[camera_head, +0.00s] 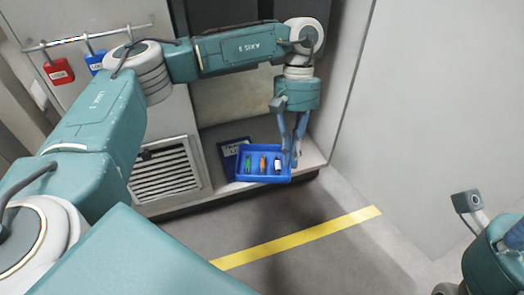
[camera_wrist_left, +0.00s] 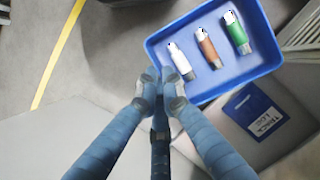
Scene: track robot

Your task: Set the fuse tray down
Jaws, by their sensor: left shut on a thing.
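The blue fuse tray (camera_head: 264,179) holds a green fuse (camera_head: 248,164), an orange fuse (camera_head: 263,163) and a white, dark-ended fuse (camera_head: 278,165). My left gripper (camera_head: 292,160) is shut on the tray's right wall. In the left wrist view, the fingertips (camera_wrist_left: 161,76) meet at the near corner of the tray (camera_wrist_left: 264,62). A dark blue labelled pad (camera_head: 230,163) lies on the ledge, left of and partly behind the tray; it also shows in the wrist view (camera_wrist_left: 255,112). The tray's height over the ledge is unclear. My right gripper (camera_head: 515,235) is cut off at the right edge.
The grey ledge (camera_head: 214,190) sits inside a cabinet recess, with a wall panel (camera_head: 400,130) to the right. A vent grille (camera_head: 163,172) is on the left. A yellow line (camera_head: 300,237) crosses the clear floor. Red (camera_head: 58,71) and blue padlocks (camera_head: 96,62) hang from a rail.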

